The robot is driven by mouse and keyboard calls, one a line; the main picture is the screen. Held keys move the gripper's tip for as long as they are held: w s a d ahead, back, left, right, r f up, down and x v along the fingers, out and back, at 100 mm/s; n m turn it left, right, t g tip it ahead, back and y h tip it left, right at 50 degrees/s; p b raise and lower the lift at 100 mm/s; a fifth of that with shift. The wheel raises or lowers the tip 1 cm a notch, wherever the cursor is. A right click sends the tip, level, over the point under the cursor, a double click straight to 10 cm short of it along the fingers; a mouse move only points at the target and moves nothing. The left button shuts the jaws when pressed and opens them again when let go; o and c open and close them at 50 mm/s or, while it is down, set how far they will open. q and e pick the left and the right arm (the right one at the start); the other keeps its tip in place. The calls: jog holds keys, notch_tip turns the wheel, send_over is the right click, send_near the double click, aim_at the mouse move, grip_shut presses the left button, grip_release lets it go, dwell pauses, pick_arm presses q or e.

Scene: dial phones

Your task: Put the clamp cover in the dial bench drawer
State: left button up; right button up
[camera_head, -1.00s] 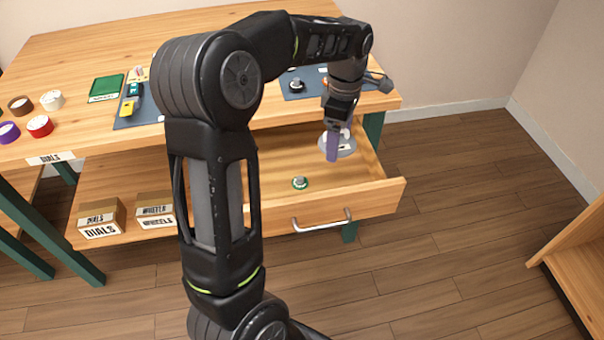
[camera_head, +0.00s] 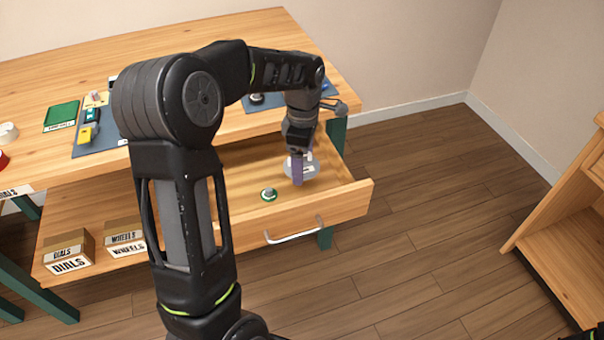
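The clamp cover, a pale grey round disc (camera_head: 311,171), is inside the open dial bench drawer (camera_head: 325,203), at its right side. My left gripper (camera_head: 299,168), with purple fingers, reaches down over the drawer and is shut on the disc. The near finger hides part of it. I cannot tell whether the disc touches the drawer floor. My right gripper is not in view.
The drawer has a metal handle (camera_head: 294,231). Labelled boxes (camera_head: 70,252) stand on the lower shelf. A wooden shelf unit (camera_head: 565,235) stands at right. Floor between is clear.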

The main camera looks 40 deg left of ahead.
pick_arm(q)
jog(key=shift+f+b, duration=0.3)
jog(key=shift+f, duration=2.2)
jog(key=shift+f, duration=0.2)
jog(key=o, duration=1.3)
jog(key=shift+o, duration=0.2)
jog(key=shift+r, duration=0.1)
jog(key=shift+r, duration=0.4)
notch_tip(320, 180, up, 12)
jog(key=shift+f+p, duration=0.25)
jog(key=shift+p, duration=0.5)
